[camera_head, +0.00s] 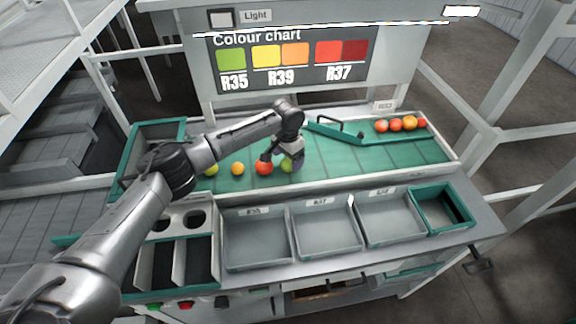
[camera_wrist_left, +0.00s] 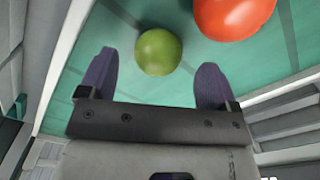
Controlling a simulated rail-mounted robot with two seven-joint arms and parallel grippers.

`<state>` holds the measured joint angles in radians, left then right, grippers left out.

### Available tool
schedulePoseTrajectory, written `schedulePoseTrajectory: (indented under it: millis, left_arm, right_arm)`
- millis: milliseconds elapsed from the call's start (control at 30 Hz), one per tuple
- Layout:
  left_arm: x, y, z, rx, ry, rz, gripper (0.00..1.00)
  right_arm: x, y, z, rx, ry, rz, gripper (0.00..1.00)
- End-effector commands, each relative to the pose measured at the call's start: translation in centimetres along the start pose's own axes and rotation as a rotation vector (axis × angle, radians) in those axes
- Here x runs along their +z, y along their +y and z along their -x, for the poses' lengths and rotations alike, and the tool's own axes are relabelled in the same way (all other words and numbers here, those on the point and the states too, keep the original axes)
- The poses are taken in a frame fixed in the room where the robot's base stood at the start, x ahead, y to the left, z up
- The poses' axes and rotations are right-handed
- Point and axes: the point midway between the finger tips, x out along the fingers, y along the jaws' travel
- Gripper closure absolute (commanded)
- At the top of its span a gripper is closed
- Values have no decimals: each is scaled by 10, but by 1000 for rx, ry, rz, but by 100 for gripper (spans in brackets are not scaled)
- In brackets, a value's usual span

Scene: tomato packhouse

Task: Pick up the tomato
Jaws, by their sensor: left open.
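Tomatoes lie in a row on the green sorting surface (camera_head: 340,160). My left gripper (camera_head: 282,161) is low over this row, with its fingers apart and nothing held. In the left wrist view, a green tomato (camera_wrist_left: 158,52) lies ahead of and between the two open fingers (camera_wrist_left: 154,72). The green tomato also shows in the head view (camera_head: 287,166), partly covered by the gripper. A larger red tomato (camera_wrist_left: 235,14) is beside it, cut by the top edge of the wrist view; in the head view the red tomato (camera_head: 264,168) is just left of the green one. My right gripper is not in view.
An orange tomato (camera_head: 238,169) and a yellow-green one (camera_head: 212,170) lie further left. Several red and orange tomatoes (camera_head: 395,125) sit at the back right. Grey labelled bins (camera_head: 257,265) line the front, with a green-rimmed bin (camera_head: 466,228) at right. A colour chart (camera_head: 290,60) stands behind.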

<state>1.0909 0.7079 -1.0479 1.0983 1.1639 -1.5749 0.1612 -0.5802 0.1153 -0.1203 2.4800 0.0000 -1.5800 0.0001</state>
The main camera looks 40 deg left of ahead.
Motion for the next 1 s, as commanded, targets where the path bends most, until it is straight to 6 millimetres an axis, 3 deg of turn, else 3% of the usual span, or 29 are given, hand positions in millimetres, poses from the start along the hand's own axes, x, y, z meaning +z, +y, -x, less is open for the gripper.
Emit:
schedulePoseTrajectory:
  millis: [200,567,1000]
  left_arm:
    - [1,1,-25,0,0,0,16]
    - [1,1,-29,0,1,0,17]
    - [1,2,-29,0,1,-1,58]
  right_arm:
    - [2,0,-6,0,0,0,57]
    - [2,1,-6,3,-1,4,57]
    - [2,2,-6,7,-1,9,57]
